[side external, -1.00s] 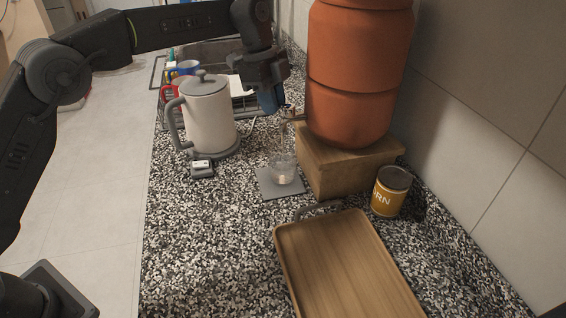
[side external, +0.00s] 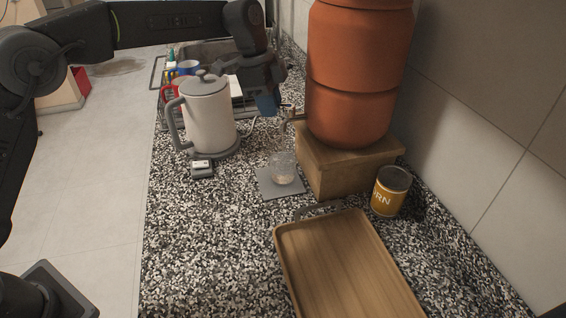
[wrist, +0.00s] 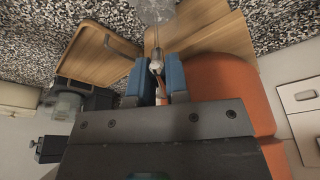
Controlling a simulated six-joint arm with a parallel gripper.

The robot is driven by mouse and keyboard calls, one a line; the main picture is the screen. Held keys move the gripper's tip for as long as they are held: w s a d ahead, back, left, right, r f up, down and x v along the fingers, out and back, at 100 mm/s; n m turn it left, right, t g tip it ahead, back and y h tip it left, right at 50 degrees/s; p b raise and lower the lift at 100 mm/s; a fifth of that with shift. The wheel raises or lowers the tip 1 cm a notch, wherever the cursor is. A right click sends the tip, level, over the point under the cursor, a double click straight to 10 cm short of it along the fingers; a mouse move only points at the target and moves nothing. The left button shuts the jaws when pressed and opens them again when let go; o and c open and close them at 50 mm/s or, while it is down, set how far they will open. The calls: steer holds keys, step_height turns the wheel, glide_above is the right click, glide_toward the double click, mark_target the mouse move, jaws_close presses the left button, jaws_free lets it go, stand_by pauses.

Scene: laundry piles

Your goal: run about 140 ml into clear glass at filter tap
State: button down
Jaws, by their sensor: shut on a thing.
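The clear glass (side external: 283,168) stands upright on a grey mat (side external: 265,187) below the filter tap (side external: 288,118) of an orange clay dispenser (side external: 352,75). My gripper (side external: 267,104) is at the tap, above the glass. In the wrist view its blue fingers (wrist: 157,82) are on either side of the tap's handle, shut on it. A thin streak runs from the spout towards the glass, which is cut off at the top edge (wrist: 153,10). Some liquid seems to lie low in the glass; its level is hard to read.
The dispenser sits on a wooden block (side external: 345,175). A white kettle (side external: 207,115) stands left of the glass, with a small grey object (side external: 202,169) in front. A corn can (side external: 390,190) and wooden tray (side external: 345,265) are nearer. Mugs and a rack stand behind the kettle.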

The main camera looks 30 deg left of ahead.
steer(key=n, duration=0.1)
steer(key=s+n, duration=0.1)
steer(key=n, duration=0.1)
steer(key=shift+d+t, duration=0.3)
steer(key=shift+t, duration=0.1)
steer(key=shift+n, duration=0.3)
steer(key=shift+s+d+n+t+y, duration=0.15)
steer(key=shift+s+d+n+y, duration=0.1)
steer(key=shift+n, duration=0.55)
steer(key=shift+s+d+n+t+y, duration=0.15)
steer(key=shift+s+n, duration=0.1)
steer(key=shift+n, duration=0.55)
steer(key=shift+c, duration=2.2)
jaws_free()
steer(key=shift+a, duration=0.15)
steer(key=shift+r, duration=0.1)
